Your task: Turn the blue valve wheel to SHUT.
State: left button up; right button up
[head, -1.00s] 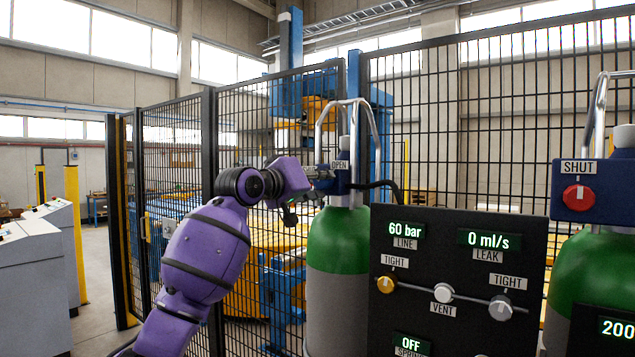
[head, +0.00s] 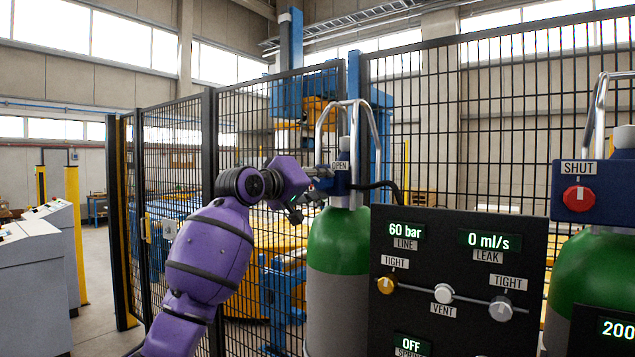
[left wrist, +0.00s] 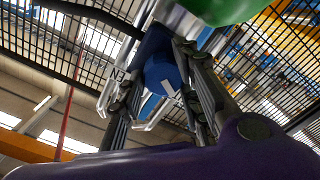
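The blue valve wheel (left wrist: 162,75) shows in the left wrist view, with a pale mark on its face. It sits on a dark blue valve block (left wrist: 153,42) on the left green-and-grey cylinder (head: 338,240). In the head view a label reading OPEN (head: 340,166) is on that block; the wheel itself is hidden there behind my gripper. My left gripper (head: 318,184) is at the block. In the left wrist view its fingers (left wrist: 163,88) are apart, one either side of the wheel, with gaps visible; contact is unclear. My right gripper is not in view.
A black panel (head: 460,330) right of the cylinder reads 60 bar LINE and 0 ml/s LEAK. A second cylinder (head: 600,270) at the right has a red wheel (head: 579,199) under a SHUT label. A metal guard (head: 372,125) arches over the left valve. Mesh fencing stands behind.

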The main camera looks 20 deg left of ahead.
pick_arm(q)
jog(key=shift+o, duration=1.1)
jog(key=shift+d, duration=0.3)
jog(key=shift+s+a+r, duration=0.1)
jog(key=shift+s+a, duration=0.25)
jog(key=shift+s, duration=0.05)
jog(key=v, duration=1.1)
jog(key=shift+s+d, duration=0.1)
jog(key=shift+d, duration=0.05)
